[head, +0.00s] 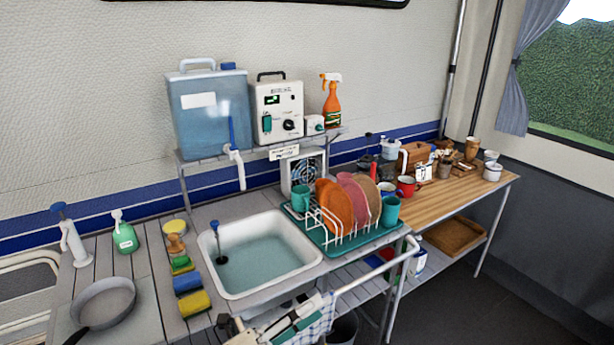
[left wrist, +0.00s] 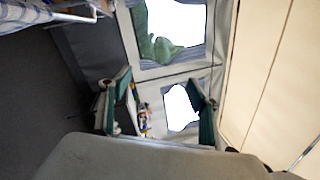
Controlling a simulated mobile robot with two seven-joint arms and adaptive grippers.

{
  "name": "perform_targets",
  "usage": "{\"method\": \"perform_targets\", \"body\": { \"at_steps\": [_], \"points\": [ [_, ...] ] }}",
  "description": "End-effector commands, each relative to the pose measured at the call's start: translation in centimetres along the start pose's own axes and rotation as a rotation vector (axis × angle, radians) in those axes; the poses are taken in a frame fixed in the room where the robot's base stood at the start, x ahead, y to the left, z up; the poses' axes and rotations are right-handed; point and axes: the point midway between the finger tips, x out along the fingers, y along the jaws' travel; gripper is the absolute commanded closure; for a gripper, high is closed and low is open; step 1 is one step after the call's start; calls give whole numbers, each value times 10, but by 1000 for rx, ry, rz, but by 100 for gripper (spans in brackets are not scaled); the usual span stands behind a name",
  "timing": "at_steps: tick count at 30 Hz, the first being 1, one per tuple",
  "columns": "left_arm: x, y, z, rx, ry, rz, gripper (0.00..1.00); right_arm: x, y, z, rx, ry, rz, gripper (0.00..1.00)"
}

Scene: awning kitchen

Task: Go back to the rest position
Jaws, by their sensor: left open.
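My left gripper (head: 303,315) is at the bottom middle of the head view, in front of the counter's front rail and a blue-and-white checked cloth. Its green-padded fingers are apart and nothing is between them. In the left wrist view the two fingers (left wrist: 160,88) also stand apart, with windows and a wall far behind them. My right gripper shows in neither view.
The sink (head: 262,290) holds water. A dish rack (head: 330,238) with plates and cups stands to its right. A frying pan (head: 103,303) and sponges lie to the left. A wooden table (head: 452,195) carries several pots and cups. Dark floor is free at lower right.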

Motion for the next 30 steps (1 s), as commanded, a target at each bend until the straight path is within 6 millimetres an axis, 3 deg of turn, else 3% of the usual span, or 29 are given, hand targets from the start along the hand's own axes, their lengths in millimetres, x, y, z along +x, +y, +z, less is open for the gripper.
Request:
{"method": "perform_targets", "body": {
  "at_steps": [4, 8, 12, 18, 21, 24, 30],
  "points": [
    [-47, 46, 15, -449, -284, 103, 38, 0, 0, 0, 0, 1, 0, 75],
    [-109, 96, 14, -831, -542, 183, 38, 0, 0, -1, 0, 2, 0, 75],
    [-188, 146, -11, -1204, -823, 249, 38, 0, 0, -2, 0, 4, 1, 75],
    [-280, 185, -60, -1561, -1137, 296, 38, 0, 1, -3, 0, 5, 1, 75],
    [-306, 193, -78, -1656, -1231, 305, 38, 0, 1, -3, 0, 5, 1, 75],
    [-320, 196, -88, -1703, -1281, 308, 38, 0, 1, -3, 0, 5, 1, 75],
    [-324, 197, -90, -1717, -1295, 308, 38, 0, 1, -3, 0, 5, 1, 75]
  ]
}}
